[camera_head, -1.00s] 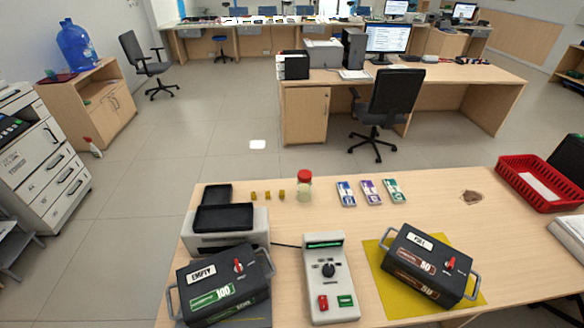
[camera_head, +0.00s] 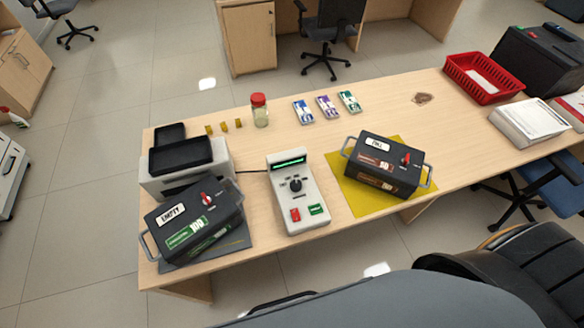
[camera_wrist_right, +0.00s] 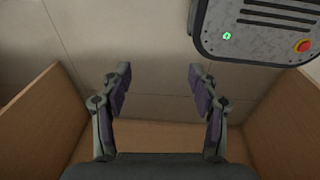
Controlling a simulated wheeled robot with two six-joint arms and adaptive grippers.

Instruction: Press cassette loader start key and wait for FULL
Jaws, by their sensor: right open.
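The cassette loader's control box (camera_head: 284,164) is pale grey and stands on the counter, with a lit green display (camera_head: 289,162), a black knob (camera_head: 295,185), a red key (camera_head: 295,215) and a green key (camera_head: 317,209). The display text is too small to read. A black cassette labelled EMPTY (camera_head: 172,217) with a green 100 label sits left of it, in front of the pale loader body (camera_head: 219,174). A second black cassette with a red 50 label (camera_head: 380,147) lies on a yellow mat (camera_head: 349,194). My right gripper (camera_wrist_right: 160,80) is open and empty, away from the counter top. My left gripper is not in view.
Black trays (camera_head: 181,155) top the loader. A red-capped jar (camera_head: 259,110), banknote bundles (camera_head: 327,107), a red basket (camera_head: 468,81) and a paper stack (camera_head: 531,122) stand further back. The middle right of the counter is clear.

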